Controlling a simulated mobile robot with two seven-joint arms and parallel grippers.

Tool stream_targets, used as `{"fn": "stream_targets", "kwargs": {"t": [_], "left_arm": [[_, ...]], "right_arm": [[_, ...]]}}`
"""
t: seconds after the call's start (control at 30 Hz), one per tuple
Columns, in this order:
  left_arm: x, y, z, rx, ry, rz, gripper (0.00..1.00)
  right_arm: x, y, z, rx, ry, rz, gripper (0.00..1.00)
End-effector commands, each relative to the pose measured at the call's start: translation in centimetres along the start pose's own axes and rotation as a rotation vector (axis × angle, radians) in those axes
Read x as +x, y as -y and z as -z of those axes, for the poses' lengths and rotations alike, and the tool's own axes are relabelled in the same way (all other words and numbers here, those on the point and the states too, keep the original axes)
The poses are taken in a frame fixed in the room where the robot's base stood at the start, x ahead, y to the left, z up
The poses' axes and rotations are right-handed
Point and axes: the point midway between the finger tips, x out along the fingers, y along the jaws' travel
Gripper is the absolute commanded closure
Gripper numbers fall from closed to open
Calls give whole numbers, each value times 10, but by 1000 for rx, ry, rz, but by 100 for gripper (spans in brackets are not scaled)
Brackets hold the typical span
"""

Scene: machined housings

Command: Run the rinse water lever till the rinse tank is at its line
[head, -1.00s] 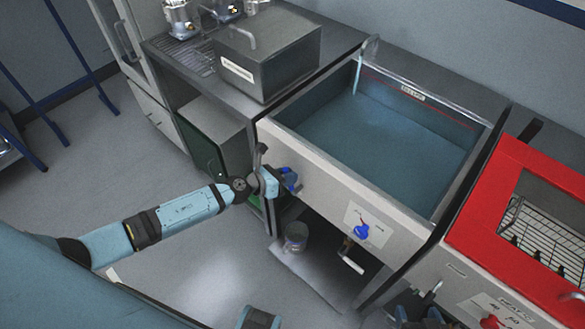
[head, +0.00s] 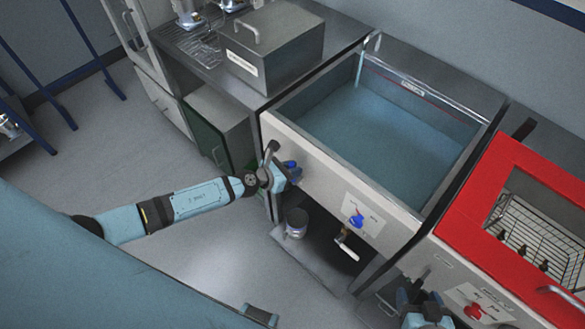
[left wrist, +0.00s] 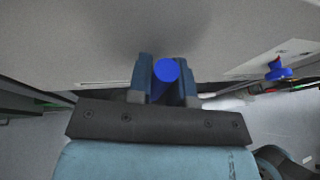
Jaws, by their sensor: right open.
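The rinse tank (head: 285,127) is a steel basin holding bluish water (head: 385,140). A thin stream falls from the spout (head: 375,42) at its back left corner. A red line (head: 452,108) runs along the back wall, and the water surface is below it. My left gripper (head: 288,172) is at the tank's front left, around the blue rinse water lever (head: 291,164). In the left wrist view, the lever's round blue end (left wrist: 166,70) sits between the two fingers, which appear closed on it. My right gripper (head: 428,308) is open and empty at the bottom edge.
A second blue handle (head: 356,221) sits on the tank front above a pipe outlet. A red-framed unit (head: 460,205) with a wire basket stands at right. A lidded steel box (head: 275,50) stands on the left counter. A small container (head: 296,222) is underneath.

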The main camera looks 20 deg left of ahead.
Motion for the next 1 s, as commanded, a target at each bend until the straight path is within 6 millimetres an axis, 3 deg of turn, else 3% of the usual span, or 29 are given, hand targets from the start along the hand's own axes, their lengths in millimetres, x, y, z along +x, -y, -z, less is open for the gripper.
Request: {"fn": "stream_targets", "kwargs": {"t": [0.03,0.1,0.47,0.57,1.0], "left_arm": [[0,0,0,0,0,0,70],[0,0,0,-1,0,0,56],[-6,0,0,-1,-1,0,56],[-20,-1,0,-1,-2,-1,56],[-114,0,2,1,-3,0,56]], "right_arm": [[0,0,0,0,0,0,30],[0,0,1,0,-1,1,30],[-3,3,7,0,-9,5,30],[-4,2,9,-1,-8,5,30],[-4,0,4,-2,-1,-1,30]]}}
